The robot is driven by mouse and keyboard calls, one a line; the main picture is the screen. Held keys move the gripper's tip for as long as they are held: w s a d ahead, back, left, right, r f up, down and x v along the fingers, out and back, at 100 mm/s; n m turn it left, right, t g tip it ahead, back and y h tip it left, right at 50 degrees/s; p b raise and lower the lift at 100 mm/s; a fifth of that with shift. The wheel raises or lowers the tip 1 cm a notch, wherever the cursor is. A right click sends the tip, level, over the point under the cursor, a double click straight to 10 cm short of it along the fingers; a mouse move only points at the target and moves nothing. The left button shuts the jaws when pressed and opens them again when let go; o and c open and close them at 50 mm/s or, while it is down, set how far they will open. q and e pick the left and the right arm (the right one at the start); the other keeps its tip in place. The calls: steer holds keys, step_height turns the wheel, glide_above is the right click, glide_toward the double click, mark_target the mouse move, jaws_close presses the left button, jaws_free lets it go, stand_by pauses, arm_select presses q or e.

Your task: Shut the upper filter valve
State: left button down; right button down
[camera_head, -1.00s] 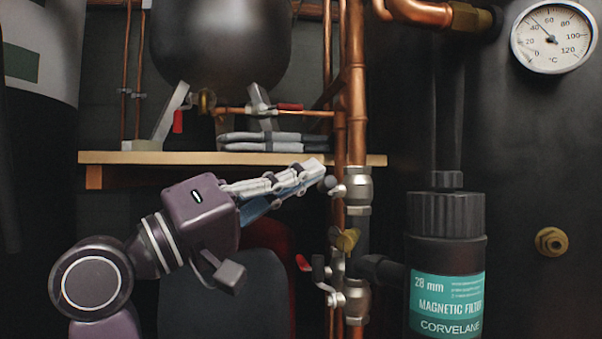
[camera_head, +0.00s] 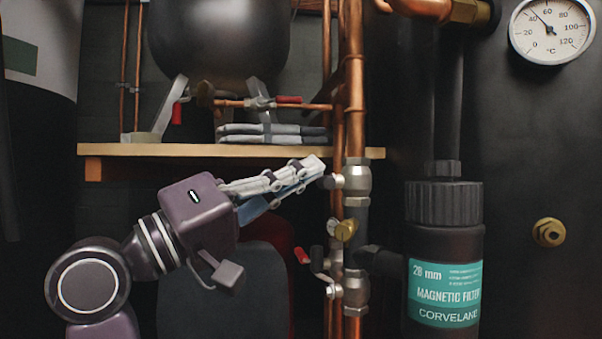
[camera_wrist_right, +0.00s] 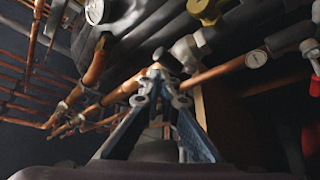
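The upper filter valve (camera_head: 356,181) is a silvery valve body on the vertical pipe left of the black magnetic filter (camera_head: 444,240). A short dark-ended stub sticks out of its left side; I cannot make out its lever. My right gripper (camera_head: 318,165) reaches up from the lower left, with its fingertips just above and left of that stub. In the wrist view the fingers (camera_wrist_right: 160,72) converge and their tips meet, with nothing visible between them. A dark knob shows just beyond the tips there; contact is unclear. My left gripper is out of view.
Below are a brass fitting (camera_head: 345,230) and a lower valve (camera_head: 355,290) with a red-ended lever (camera_head: 302,256). A wooden shelf (camera_head: 230,150) with folded cloths (camera_head: 270,139) runs behind my gripper. Copper pipes stand close by. A temperature gauge (camera_head: 551,31) is at upper right.

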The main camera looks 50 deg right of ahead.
steer(key=shift+s+d+f, duration=0.15)
steer(key=shift+s+f, duration=0.15)
steer(key=shift+f, duration=0.05)
steer(key=v, duration=0.7)
steer(key=shift+w+a+r, duration=0.25)
steer(key=shift+w+a, duration=0.1)
steer(key=shift+a, duration=0.05)
steer(key=shift+r, duration=0.1)
